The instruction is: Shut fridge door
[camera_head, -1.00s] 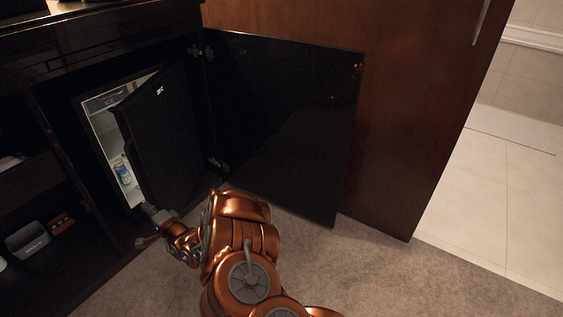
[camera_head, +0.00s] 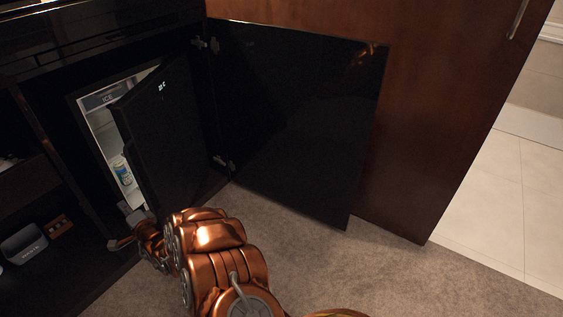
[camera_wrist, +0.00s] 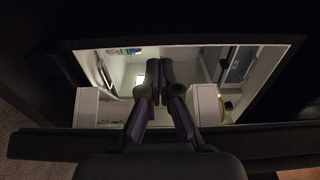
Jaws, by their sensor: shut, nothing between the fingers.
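The black fridge door (camera_head: 172,130) stands partly open, hinged on its right side. The white fridge interior (camera_head: 107,130) shows in the gap at its left, with a can (camera_head: 121,171) inside. My gripper (camera_head: 127,210) is low at the door's free left edge, by the opening. In the wrist view my gripper (camera_wrist: 159,68) has its fingertips together and empty, in front of the lit fridge interior (camera_wrist: 120,70). A dark edge (camera_wrist: 60,143) crosses the lower part of that view. Whether my gripper touches the door is unclear.
A black cabinet door (camera_head: 290,120) stands wide open to the right, against a brown wood panel (camera_head: 440,100). Dark shelves at left hold a grey container (camera_head: 24,243) and a small brown box (camera_head: 58,226). Carpet (camera_head: 310,250) is free in front.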

